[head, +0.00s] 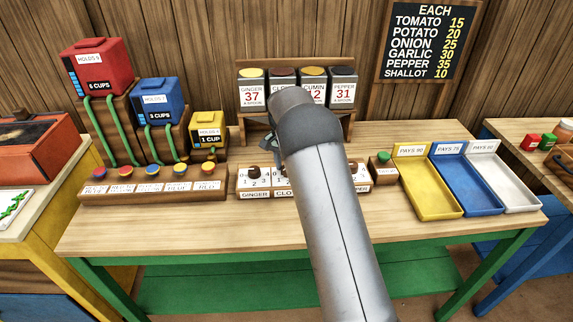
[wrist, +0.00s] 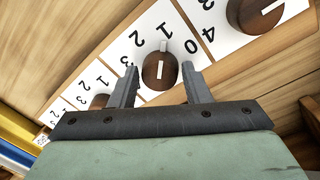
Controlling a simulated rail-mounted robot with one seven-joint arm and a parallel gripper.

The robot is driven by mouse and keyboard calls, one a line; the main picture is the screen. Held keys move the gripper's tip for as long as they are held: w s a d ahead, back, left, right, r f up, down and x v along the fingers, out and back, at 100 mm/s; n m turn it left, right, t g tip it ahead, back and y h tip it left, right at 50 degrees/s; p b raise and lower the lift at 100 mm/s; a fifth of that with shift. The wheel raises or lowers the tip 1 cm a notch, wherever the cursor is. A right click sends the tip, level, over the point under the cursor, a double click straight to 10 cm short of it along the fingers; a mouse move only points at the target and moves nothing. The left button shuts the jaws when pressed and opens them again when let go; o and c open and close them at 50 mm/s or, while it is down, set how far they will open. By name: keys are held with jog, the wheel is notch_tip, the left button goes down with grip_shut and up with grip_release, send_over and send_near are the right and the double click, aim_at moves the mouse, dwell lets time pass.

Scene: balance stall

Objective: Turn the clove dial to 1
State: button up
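The dial board (head: 246,194) stands on the table, with GINGER and part of the CLOVE label readable in the head view; my arm covers its middle. In the wrist view a round brown knob (wrist: 158,72), apparently the clove dial, sits on a white numbered card. My gripper (wrist: 160,78) is open, with one finger on each side of this knob and small gaps visible. The knob's white mark runs up and down in the picture, roughly toward the numeral 1 above it; its exact setting is unclear.
Neighbouring knobs (wrist: 262,14) lie close on both sides. The GINGER knob (head: 253,172) shows left of my arm. A green button (head: 383,157) and yellow (head: 457,211), blue (head: 488,209) and white trays (head: 519,205) stand to the right. A spice rack (head: 240,119) stands behind.

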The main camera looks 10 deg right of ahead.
jog(key=shift+o, duration=0.9)
jog(key=shift+r, duration=0.25)
notch_tip(320, 180, up, 17)
jog(key=a, duration=0.1)
jog(key=shift+w+b, duration=0.3)
jog(key=shift+w, duration=0.15)
jog(key=shift+s, duration=0.1)
